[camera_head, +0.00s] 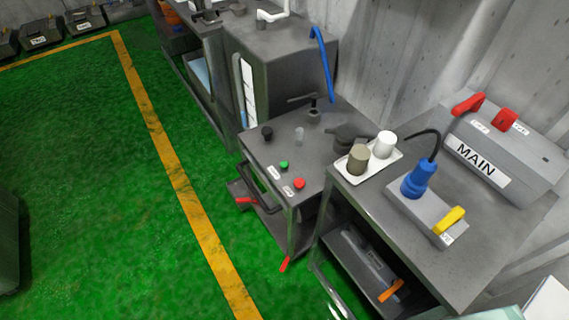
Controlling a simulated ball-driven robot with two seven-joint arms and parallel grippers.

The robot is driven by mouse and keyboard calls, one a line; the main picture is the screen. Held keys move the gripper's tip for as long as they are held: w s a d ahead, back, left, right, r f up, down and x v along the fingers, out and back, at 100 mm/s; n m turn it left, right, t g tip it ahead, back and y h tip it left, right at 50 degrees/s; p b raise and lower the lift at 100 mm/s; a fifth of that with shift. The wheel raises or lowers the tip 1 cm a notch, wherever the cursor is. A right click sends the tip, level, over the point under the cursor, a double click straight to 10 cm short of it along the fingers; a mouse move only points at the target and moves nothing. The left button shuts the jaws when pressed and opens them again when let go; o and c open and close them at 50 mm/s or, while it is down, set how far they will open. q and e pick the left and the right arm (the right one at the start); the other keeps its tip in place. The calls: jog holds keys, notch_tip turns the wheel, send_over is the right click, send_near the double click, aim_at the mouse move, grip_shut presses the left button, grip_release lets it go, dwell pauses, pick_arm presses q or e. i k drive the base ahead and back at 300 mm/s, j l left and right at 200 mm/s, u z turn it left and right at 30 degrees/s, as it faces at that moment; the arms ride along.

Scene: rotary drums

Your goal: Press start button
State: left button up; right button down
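A small green button (284,164) and a larger red button (299,183) sit on the front part of a grey cabinet top (318,150), near the middle of the view. Each has a small white label beside it, too small to read. I cannot confirm from the lettering which button is start. Nothing covers either button. Neither of my grippers is in view.
A bench at the right bears a white tray (345,176) with two cups, a blue-handled device (418,180), and a grey box marked MAIN (476,159) with red levers. A bar handle (262,190) fronts the button cabinet. Green floor (80,190) lies open at left.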

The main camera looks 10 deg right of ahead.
aim_at(283, 165)
jog(key=i+j+z, duration=0.1)
jog(key=z, duration=0.25)
jog(key=i+j+z, duration=0.1)
jog(key=z, duration=0.3)
jog(key=j+z, duration=0.35)
jog(key=i+j+z, duration=0.1)
jog(key=j, duration=0.45)
jog(key=i+j+z, duration=0.15)
jog(key=j, duration=0.4)
jog(key=i+j+z, duration=0.1)
jog(key=j, duration=0.5)
jog(key=j+z, duration=0.1)
jog(key=j, duration=0.45)
jog(key=i, duration=0.05)
